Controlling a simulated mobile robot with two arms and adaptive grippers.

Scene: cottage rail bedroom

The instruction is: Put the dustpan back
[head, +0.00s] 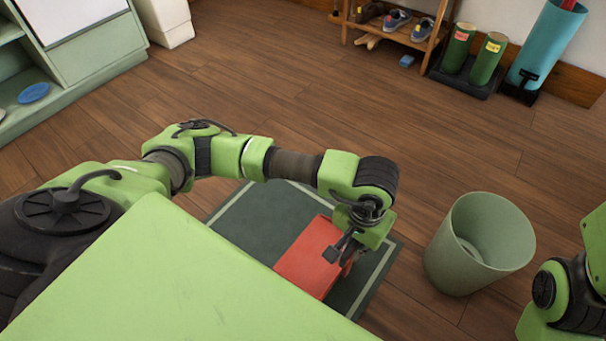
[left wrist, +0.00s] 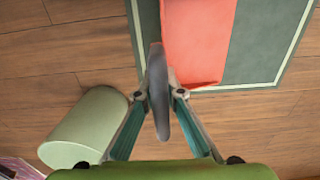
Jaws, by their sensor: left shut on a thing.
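The red dustpan (head: 303,262) is over the dark green mat, below my left gripper in the head view. Its red pan also shows at the top of the left wrist view (left wrist: 198,40). My left gripper (head: 345,248) is shut on a narrow grey handle (left wrist: 158,80), which lies between its fingertips in the left wrist view. The place where handle and pan join is not clear. Whether the pan touches the mat cannot be told. Part of my right arm shows at the right edge of the head view; its gripper is out of view.
The green mat (head: 258,220) lies on the wooden floor. A pale green bin (head: 455,265) stands right of it. A shoe rack (head: 390,37), green boots on a tray (head: 465,84) and a teal cylinder (head: 545,45) stand along the back. Floor between is mostly clear.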

